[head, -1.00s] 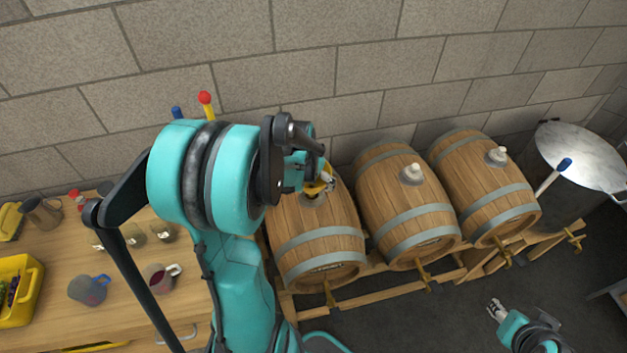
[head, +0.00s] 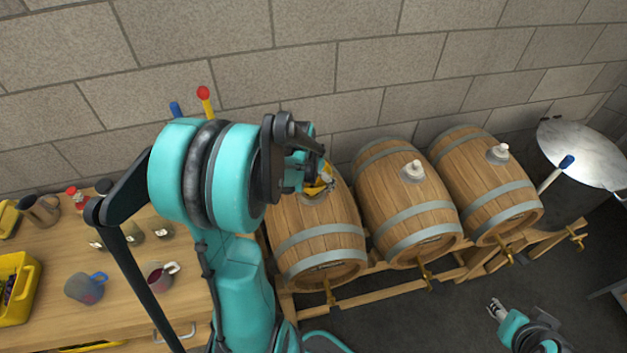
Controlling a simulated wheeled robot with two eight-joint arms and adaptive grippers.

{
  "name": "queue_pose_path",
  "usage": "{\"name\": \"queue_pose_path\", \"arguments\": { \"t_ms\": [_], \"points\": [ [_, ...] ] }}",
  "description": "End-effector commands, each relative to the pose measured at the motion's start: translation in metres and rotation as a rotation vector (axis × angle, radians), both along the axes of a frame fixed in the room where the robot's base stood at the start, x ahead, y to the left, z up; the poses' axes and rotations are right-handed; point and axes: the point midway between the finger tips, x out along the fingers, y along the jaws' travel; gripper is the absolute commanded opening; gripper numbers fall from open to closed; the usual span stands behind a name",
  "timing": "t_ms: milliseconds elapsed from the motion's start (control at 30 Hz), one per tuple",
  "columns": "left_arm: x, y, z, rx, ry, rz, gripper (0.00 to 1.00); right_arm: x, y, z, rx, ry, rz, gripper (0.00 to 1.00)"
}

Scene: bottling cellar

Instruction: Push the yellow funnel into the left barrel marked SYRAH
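The left barrel (head: 318,239) lies on its side on a wooden rack. The writing on its front is too small to read. The yellow funnel (head: 318,187) shows only in part at the top of this barrel, at its bung hole. My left gripper (head: 325,180) is at the funnel, over the barrel top. My own arm hides much of the gripper and funnel, so I cannot tell whether the fingers hold it or how deep it sits. My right gripper (head: 495,307) is low at the right, over the dark floor, away from the barrels; its fingers are small in view.
The middle barrel (head: 405,205) and right barrel (head: 485,185) have pale bungs in their tops. A steel drum (head: 585,155) stands far right. A wooden table (head: 50,255) at left carries a yellow bin (head: 18,308), a blue-handled jug (head: 84,288) and several cups. A block wall stands behind.

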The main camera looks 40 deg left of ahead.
Motion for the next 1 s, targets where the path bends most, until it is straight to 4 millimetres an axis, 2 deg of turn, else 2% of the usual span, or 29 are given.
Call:
{"name": "queue_pose_path", "arguments": {
  "t_ms": [500,900,933,967,1000],
  "points": [
    [0.0,0.0,-0.012,0.0,0.0,0.0,0.63,0.0,0.0,-0.01,0.0,0.0,0.0,0.4],
    [0.0,0.0,-0.012,0.0,0.0,0.0,0.63,0.0,0.0,-0.011,0.0,0.0,0.0,0.4],
    [0.0,0.0,-0.012,0.0,0.0,0.0,0.95,0.0,0.0,-0.011,0.0,0.0,0.0,0.4],
    [0.0,0.0,-0.012,0.0,0.0,0.0,1.0,0.0,0.0,-0.011,0.0,0.0,0.0,0.4],
    [0.0,0.0,-0.012,0.0,0.0,0.0,1.0,0.0,0.0,-0.011,0.0,0.0,0.0,0.4]
  ]
}}
